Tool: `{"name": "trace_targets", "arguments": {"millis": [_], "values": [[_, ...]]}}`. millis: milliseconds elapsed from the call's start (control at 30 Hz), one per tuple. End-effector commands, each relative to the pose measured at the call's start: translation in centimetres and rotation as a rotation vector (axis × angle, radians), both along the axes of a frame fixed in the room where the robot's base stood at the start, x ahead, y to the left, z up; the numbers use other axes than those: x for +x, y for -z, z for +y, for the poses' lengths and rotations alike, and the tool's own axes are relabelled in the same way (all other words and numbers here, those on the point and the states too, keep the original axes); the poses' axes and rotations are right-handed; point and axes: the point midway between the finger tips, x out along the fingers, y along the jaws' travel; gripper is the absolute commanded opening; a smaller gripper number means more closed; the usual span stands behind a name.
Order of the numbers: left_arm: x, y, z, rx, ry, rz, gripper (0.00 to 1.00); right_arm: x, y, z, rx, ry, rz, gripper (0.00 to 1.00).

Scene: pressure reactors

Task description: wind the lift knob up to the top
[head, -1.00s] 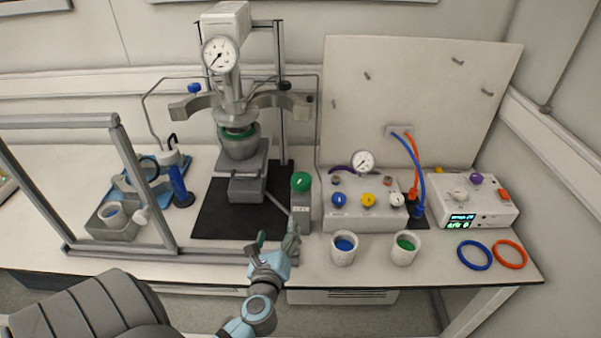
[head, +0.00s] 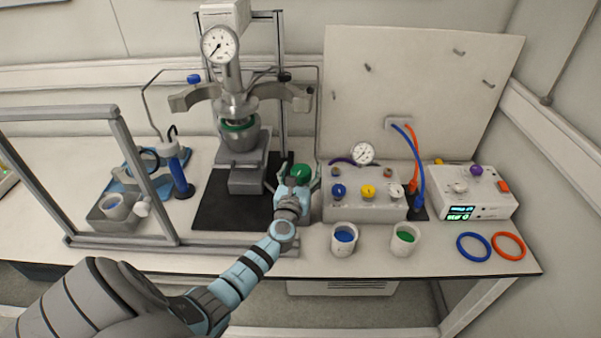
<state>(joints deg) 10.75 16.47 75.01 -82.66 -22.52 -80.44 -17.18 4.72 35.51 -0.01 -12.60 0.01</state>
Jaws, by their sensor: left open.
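The lift knob (head: 300,173) is a round green knob on top of a small grey post, right of the reactor stand. My left gripper (head: 297,180) is at the knob, with its open fingers on either side of it. Whether the fingers touch the knob cannot be told. My gripper and wrist hide most of the post below. My right gripper is not in view.
Right of the knob are a valve box (head: 364,208), two white cups (head: 344,238) and a controller (head: 470,198). Blue and orange rings (head: 474,247) lie at the front right.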

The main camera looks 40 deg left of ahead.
Motion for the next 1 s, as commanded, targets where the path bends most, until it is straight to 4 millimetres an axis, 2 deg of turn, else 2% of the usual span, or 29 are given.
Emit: {"name": "trace_targets", "arguments": {"millis": [133,433,767,1000], "values": [[0.0,0.0,0.0,0.000,0.000,0.000,0.68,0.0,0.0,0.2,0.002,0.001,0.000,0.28],[-0.1,0.0,0.0,0.000,-0.001,0.000,0.20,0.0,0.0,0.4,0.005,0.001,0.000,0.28],[-0.1,0.1,0.1,0.001,0.035,0.000,0.21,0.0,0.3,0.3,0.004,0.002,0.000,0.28],[-0.1,0.2,0.3,0.004,0.160,-0.001,0.21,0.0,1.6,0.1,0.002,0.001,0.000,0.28]]}}
